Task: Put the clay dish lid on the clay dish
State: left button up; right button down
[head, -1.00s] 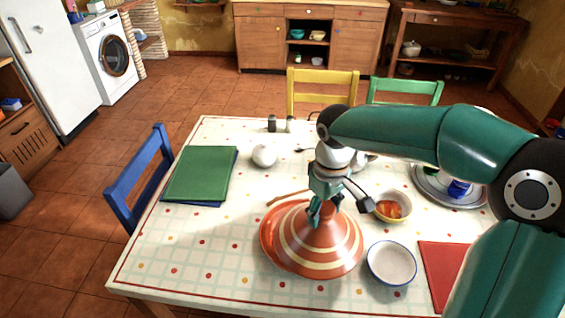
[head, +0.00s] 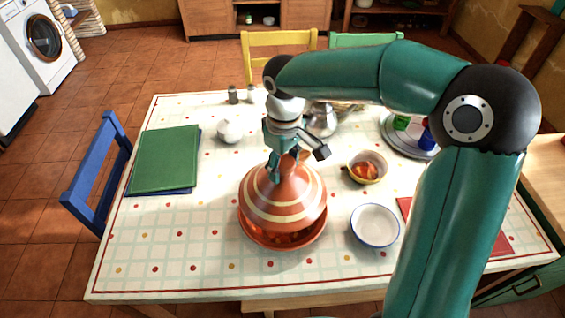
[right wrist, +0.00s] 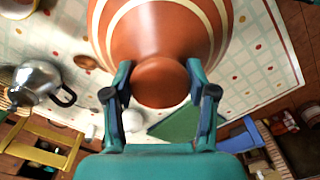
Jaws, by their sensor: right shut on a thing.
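The clay dish lid (head: 285,196) is an orange cone with cream bands. My right gripper (head: 287,166) is shut on its knob, also seen close up in the right wrist view (right wrist: 160,82). The clay dish (head: 283,245) is a shallow orange dish on the table, with reddish food showing at its front below the lid. The lid is over the dish, with a gap at the front edge. Whether its back edge touches the dish is hidden. My left gripper is not in view.
A white bowl with a blue rim (head: 375,226) stands close to the right of the dish. A small yellow bowl (head: 366,168) is behind it. A metal pot (head: 321,119) stands behind my gripper. Green placemats (head: 165,160) lie left; the table front left is clear.

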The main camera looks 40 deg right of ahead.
jog(key=shift+f+b, duration=2.5)
jog(key=shift+f, duration=0.85)
jog(key=shift+f, duration=0.3)
jog(key=shift+c, duration=1.3)
grip_release()
notch_tip(320, 180, up, 12)
jog(key=shift+f, duration=0.1)
